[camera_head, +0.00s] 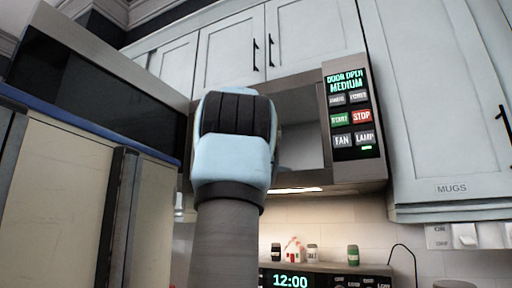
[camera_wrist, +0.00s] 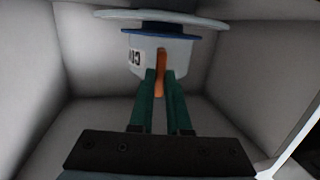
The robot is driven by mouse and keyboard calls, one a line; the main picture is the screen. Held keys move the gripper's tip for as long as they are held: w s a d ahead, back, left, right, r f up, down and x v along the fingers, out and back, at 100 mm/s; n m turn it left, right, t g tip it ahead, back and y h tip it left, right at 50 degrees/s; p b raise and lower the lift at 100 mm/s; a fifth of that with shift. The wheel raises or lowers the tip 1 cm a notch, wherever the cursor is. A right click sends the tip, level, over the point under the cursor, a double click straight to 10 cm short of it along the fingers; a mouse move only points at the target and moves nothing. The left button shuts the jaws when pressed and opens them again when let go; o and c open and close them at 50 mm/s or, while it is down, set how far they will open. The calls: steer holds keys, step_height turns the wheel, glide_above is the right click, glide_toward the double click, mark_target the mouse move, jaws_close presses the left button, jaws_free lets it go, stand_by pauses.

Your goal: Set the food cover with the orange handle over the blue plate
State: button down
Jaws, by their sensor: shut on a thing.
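In the wrist view, my gripper (camera_wrist: 161,82) has its two green fingers closed on the upright orange handle (camera_wrist: 161,60). The handle belongs to the pale food cover (camera_wrist: 184,50), which bears dark lettering partly hidden by a finger. The blue plate (camera_wrist: 190,36) shows as a dark blue rim directly beyond the cover, lined up with it. I cannot tell whether the cover touches the plate or is slightly apart. In the head view, my arm reaches into the open microwave, and the gripper, cover and plate are hidden behind it.
A pale round disc (camera_wrist: 110,14) lies beyond the plate. Grey microwave walls (camera_wrist: 85,50) close in on both sides. In the head view, the microwave (camera_head: 305,128) hangs under cabinets, its display reading door open. Small jars and a little house (camera_head: 292,250) stand below.

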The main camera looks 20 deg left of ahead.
steer(key=c, duration=0.8)
jaws_free()
steer(key=shift+o, duration=0.4)
steer(key=o, duration=0.5)
steer(key=shift+s, duration=0.1)
steer(key=shift+s+d+r+b, duration=0.15)
steer(key=shift+s+b, duration=0.55)
steer(key=shift+s, duration=1)
steer(key=shift+s+a+r+b, duration=0.15)
steer(key=shift+s+b, duration=0.55)
steer(key=shift+s, duration=1)
steer(key=shift+d, duration=0.1)
steer(key=shift+s, duration=0.1)
